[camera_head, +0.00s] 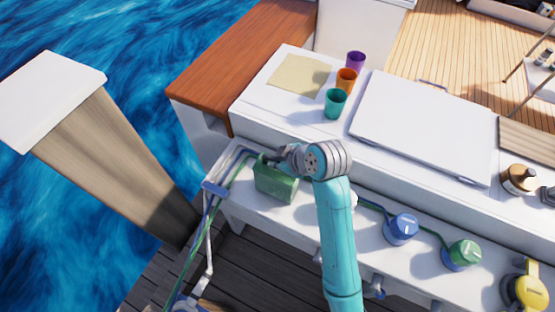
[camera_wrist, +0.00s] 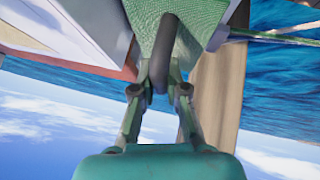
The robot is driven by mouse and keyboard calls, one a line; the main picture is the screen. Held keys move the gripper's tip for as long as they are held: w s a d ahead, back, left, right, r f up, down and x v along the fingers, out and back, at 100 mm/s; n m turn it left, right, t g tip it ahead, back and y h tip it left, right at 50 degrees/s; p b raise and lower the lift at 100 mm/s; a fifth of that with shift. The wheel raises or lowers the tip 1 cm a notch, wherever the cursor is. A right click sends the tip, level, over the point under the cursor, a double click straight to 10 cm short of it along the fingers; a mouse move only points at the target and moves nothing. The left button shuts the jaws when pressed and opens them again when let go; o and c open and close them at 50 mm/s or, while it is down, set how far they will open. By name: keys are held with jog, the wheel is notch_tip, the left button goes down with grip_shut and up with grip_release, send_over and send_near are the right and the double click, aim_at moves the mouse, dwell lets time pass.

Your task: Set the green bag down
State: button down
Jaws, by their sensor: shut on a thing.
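The green bag (camera_head: 275,182) is at the left end of the low white ledge in the head view. It looks upright, and I cannot tell whether its bottom touches the ledge. My gripper (camera_head: 272,158) is at the top of the bag, coming from the right. In the wrist view the textured green bag (camera_wrist: 192,18) fills the top middle, with its dark handle loop between the fingers of my gripper (camera_wrist: 158,88). The fingers are shut on the handle.
Purple, orange and teal cups (camera_head: 336,103) and a tan sheet (camera_head: 300,75) are on the upper white counter, beside a closed white hatch lid (camera_head: 425,125). Blue (camera_head: 401,228), green (camera_head: 462,253) and yellow (camera_head: 528,292) knobs line the ledge at right. Pipes (camera_head: 212,215) run at left.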

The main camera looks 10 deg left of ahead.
jog(key=shift+f, duration=0.1)
jog(key=c, duration=1.2)
grip_release()
jog(key=v, duration=1.2)
